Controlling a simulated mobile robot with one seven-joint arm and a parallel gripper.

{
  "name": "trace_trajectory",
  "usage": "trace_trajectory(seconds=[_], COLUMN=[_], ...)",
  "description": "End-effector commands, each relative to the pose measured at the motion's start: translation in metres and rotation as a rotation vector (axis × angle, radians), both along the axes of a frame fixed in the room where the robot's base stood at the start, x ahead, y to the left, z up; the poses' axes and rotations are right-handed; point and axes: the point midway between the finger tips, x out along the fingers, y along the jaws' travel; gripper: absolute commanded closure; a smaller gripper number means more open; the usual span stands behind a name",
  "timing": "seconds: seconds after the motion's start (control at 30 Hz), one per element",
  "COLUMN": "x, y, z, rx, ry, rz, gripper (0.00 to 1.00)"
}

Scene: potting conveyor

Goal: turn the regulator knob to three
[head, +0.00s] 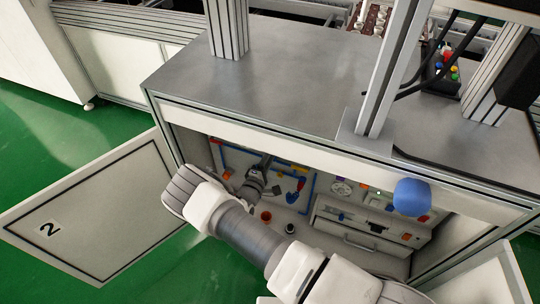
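The open cabinet (290,122) under the grey worktop holds a back panel with blue pipes and small coloured fittings. A pale round dial (341,187) sits on the panel right of the middle. I cannot tell for sure which part is the regulator knob, and no numbers are readable. My gripper (264,164) is dark and reaches into the cabinet from the left, near the blue pipes and well left of the dial. Its fingers are too small and dark to tell open from shut. My arm hides part of the cabinet's lower front.
A cabinet door marked 2 (88,212) stands open at left; another door (480,280) is at lower right. A large blue rounded object (411,197) is at the right of the opening.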

Motion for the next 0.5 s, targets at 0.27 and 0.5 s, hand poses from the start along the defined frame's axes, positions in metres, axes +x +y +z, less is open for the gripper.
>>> trace_trajectory(seconds=[0.27,0.5], x=[-0.0005,-0.0003], y=[0.0004,0.0002], z=[-0.0004,-0.0002], rx=[-0.001,-0.002], ry=[0.001,0.001], rz=[0.001,0.000], gripper=[0.37,0.35])
